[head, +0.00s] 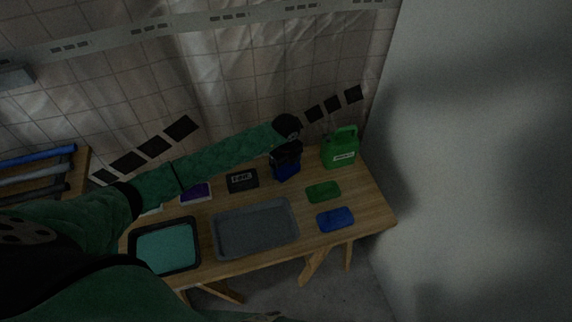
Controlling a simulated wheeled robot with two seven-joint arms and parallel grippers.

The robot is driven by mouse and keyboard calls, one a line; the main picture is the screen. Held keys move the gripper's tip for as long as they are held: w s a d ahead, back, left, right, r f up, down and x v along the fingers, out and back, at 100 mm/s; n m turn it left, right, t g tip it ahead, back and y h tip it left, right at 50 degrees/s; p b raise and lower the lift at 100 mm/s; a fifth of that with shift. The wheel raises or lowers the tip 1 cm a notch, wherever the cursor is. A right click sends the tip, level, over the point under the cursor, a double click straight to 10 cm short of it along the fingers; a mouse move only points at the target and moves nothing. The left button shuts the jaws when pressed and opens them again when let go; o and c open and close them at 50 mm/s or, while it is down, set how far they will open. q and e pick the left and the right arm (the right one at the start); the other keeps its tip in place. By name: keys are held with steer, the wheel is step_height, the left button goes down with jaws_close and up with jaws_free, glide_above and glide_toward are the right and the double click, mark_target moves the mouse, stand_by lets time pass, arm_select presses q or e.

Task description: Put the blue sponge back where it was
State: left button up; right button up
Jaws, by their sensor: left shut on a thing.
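My left arm reaches in from the left across the back of the wooden table. My left gripper (286,158) points down near the back of the table, behind the grey tray. It is shut on a dark blue thing (286,173), partly hidden by the jaws; I cannot tell its full shape or whether it touches the table. A flat blue sponge-like block (335,219) lies at the table's right front, apart from the gripper. A similar green block (323,192) lies just behind it. My right gripper is not in view.
The table (365,208) also carries an empty grey tray (255,228), a black-rimmed teal tray (166,247), a black labelled box (242,180), a purple-and-white item (196,193) and a green jerrycan (340,148). A pale wall (470,150) stands close on the right.

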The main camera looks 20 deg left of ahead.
mark_target(286, 165)
arm_select(q)
steer(key=shift+f, duration=0.25)
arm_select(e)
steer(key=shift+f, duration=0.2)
arm_select(q)
steer(key=o, duration=0.8)
steer(key=shift+o, duration=0.2)
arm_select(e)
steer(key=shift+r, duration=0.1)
arm_select(q)
steer(key=shift+r, duration=0.1)
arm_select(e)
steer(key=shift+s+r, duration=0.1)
arm_select(q)
steer(key=shift+r, duration=0.15)
step_height(286, 165, up, 12)
steer(key=b, duration=0.4)
steer(key=shift+f, duration=0.2)
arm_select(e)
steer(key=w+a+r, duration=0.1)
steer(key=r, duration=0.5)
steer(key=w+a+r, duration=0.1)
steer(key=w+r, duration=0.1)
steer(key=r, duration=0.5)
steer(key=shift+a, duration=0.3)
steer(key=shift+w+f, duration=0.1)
